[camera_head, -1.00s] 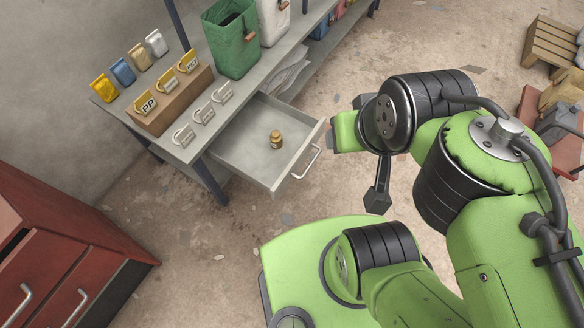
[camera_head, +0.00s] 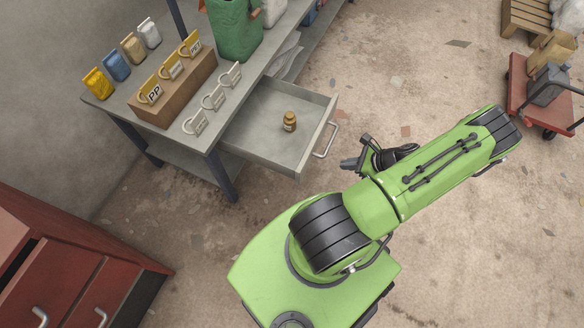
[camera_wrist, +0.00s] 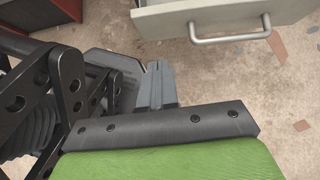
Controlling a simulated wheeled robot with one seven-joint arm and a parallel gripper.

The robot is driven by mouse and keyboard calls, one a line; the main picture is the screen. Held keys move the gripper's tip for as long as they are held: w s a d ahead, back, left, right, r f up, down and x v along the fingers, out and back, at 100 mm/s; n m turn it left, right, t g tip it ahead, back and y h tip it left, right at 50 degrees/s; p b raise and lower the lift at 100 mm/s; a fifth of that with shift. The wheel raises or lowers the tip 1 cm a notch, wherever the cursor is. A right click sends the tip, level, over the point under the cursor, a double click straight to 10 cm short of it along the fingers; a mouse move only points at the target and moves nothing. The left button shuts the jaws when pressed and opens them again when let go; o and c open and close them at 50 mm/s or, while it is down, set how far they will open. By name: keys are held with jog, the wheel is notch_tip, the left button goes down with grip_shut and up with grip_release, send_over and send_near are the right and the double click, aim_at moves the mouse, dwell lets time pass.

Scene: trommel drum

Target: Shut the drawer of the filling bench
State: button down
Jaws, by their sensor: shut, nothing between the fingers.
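In the wrist view my gripper (camera_wrist: 160,82) is shut and empty, below and left of the handle.
A red cabinet (camera_head: 70,270) stands at the lower left. A red cart (camera_head: 540,100) is at the far right.

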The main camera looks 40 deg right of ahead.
jog(key=f, duration=0.1)
jog(key=b, duration=0.3)
send_near(306, 164)
notch_tip(306, 164, down, 4)
jog(key=shift+w+a+r, duration=0.1)
jog(key=shift+w+a, duration=0.3)
jog(key=shift+w, duration=0.2)
jog(key=shift+w+a+r, duration=0.1)
jog(key=shift+w+a, duration=0.25)
jog(key=shift+w, duration=0.2)
jog(key=shift+w+a+m, duration=0.25)
jog(key=shift+w+m, duration=0.05)
jog(key=shift+w, duration=0.25)
jog(key=shift+w, duration=0.1)
